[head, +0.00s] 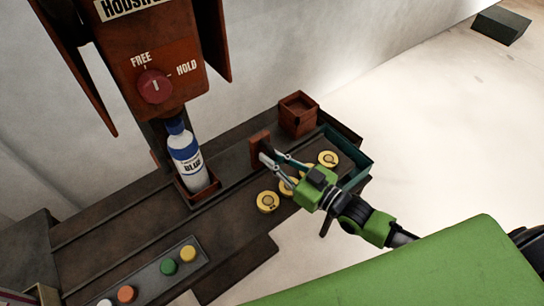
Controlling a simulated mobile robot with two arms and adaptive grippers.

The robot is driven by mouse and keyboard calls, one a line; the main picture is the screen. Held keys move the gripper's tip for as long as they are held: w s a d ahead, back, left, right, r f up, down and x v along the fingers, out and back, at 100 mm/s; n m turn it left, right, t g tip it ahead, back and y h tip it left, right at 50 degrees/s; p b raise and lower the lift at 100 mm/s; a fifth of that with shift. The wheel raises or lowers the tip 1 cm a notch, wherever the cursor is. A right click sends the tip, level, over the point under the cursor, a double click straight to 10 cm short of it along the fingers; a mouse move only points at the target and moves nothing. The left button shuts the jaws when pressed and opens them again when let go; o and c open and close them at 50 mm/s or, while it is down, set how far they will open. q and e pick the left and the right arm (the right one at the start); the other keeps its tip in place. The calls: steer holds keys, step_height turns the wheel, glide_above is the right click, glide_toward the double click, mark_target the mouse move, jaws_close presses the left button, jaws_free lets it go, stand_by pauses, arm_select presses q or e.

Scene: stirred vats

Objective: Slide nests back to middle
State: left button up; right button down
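A brown nest (197,189) sits on the dark slotted bench under the dispenser and holds a white bottle with a blue cap (186,155) labelled BLUE. A second brown box-like nest (298,113) stands empty at the bench's far right end. My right gripper (270,157) reaches in from the right over the bench, between the two nests. Its fingers look parted, with their tips close to a small upright brown block (260,142); I cannot tell whether they touch it. My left gripper is not in view.
The dispenser (150,60) has a red knob (154,86) between FREE and HOLD. Several yellow discs (267,201) lie below my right gripper, near a teal tray (357,177). A grey strip with coloured caps (169,267) lies at the front left.

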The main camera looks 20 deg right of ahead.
steer(key=shift+a, duration=0.1)
steer(key=shift+s+a+r+p, duration=0.1)
steer(key=shift+s+a+p, duration=0.2)
steer(key=shift+a, duration=0.2)
steer(key=s+a+p, duration=0.2)
steer(key=a, duration=0.6)
steer(key=s+a+p, duration=0.1)
steer(key=s+a, duration=0.2)
steer(key=a, duration=0.4)
steer(key=shift+s+a+p, duration=0.25)
steer(key=shift+a+p, duration=0.1)
steer(key=shift+a, duration=0.05)
steer(key=c, duration=2)
jaws_free()
steer(key=shift+c, duration=0.2)
